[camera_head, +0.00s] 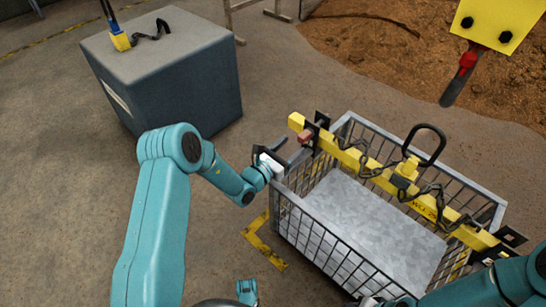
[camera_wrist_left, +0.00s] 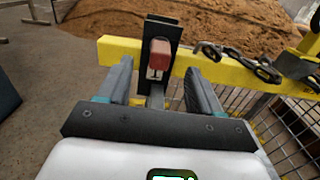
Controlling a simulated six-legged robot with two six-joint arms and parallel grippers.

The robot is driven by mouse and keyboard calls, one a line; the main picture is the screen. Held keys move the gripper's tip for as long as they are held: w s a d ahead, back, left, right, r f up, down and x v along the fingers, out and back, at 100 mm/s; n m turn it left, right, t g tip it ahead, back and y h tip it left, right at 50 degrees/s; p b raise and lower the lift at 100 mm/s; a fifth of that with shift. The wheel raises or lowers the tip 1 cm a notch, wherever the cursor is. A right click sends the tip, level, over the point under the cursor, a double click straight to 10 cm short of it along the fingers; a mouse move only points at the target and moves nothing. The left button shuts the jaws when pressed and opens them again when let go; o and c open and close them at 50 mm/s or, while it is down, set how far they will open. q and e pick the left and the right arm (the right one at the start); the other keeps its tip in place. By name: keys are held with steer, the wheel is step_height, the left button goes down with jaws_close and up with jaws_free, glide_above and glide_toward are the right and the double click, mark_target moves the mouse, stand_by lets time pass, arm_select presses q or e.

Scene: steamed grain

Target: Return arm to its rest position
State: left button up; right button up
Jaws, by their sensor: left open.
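In the head view my left gripper (camera_head: 286,153) is open beside the left end of a yellow lifting beam (camera_head: 369,172). In the left wrist view the spread fingers of this gripper (camera_wrist_left: 158,78) point at a red-brown block (camera_wrist_left: 158,55) on a black bracket (camera_wrist_left: 161,30) at the beam end. The block shows between the fingers, near the tips, and they are not closed on it. The beam lies across a grey wire-mesh basket (camera_head: 310,217). My right arm (camera_head: 490,288) comes in at the bottom right; I cannot make out its gripper's jaws.
A grey block (camera_head: 175,75) with a yellow-and-blue tool stands at the upper left. Brown soil (camera_head: 370,45) lies behind the basket. A yellow plate with a red hook (camera_head: 467,60) hangs at the upper right. The floor left of the basket is mostly clear.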

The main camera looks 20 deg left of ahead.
arm_select(q)
steer(key=p+v, duration=0.2)
steer(key=v, duration=0.7)
steer(key=s+d+f+m+g+h, duration=0.3)
steer(key=s+d+m+g, duration=0.3)
steer(key=s+d+g, duration=0.3)
steer(key=s+d+f+m+g+h, duration=0.35)
steer(key=s+d+m+g, duration=0.35)
steer(key=s, duration=0.4)
steer(key=s+a+f+m+g+y, duration=0.2)
steer(key=s+a+f+m+y, duration=0.15)
steer(key=s+m, duration=0.2)
steer(key=s+a+f+m+g+y, duration=0.2)
steer(key=s+a+m+y, duration=0.15)
steer(key=m, duration=0.25)
step_height(320, 180, up, 30)
steer(key=w+d+m+t+y+p, duration=0.1)
steer(key=m+p, duration=0.4)
steer(key=p, duration=2.4)
steer(key=shift+w+d+t+y+p, duration=0.3)
steer(key=shift+w+t, duration=0.45)
steer(key=shift+t, duration=0.45)
